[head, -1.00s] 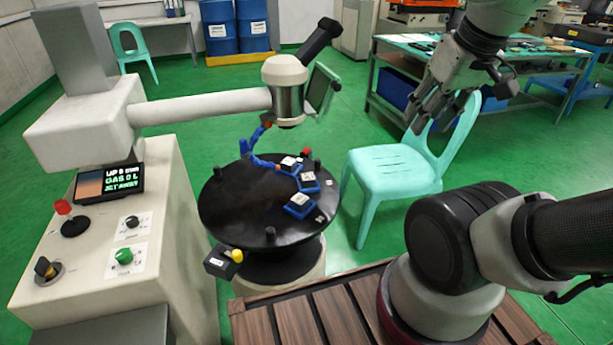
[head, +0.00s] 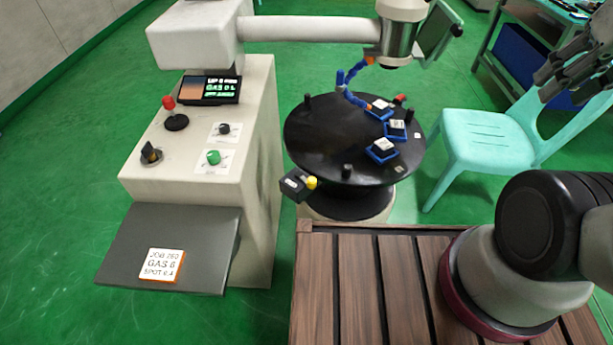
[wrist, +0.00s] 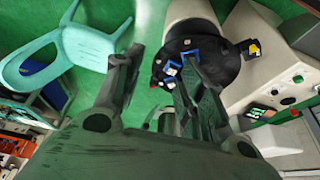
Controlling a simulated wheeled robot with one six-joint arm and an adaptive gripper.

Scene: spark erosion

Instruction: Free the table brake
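The round black table (head: 315,135) stands beside the cream console. A black block (head: 294,186) with a yellow knob (head: 311,183) sits at its near left rim and looks like the table brake. The yellow knob also shows in the wrist view (wrist: 253,48). I cannot tell the brake's setting. My gripper (head: 566,92) is at the upper right of the head view, partly cut off by the frame, far from the brake. In the wrist view my gripper (wrist: 162,57) has its fingers spread with nothing between them.
Several blue trays with white pieces (head: 381,150) and black pegs (head: 347,171) stand on the table. A white arm (head: 310,28) reaches over it. A turquoise chair (head: 490,145) stands right.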

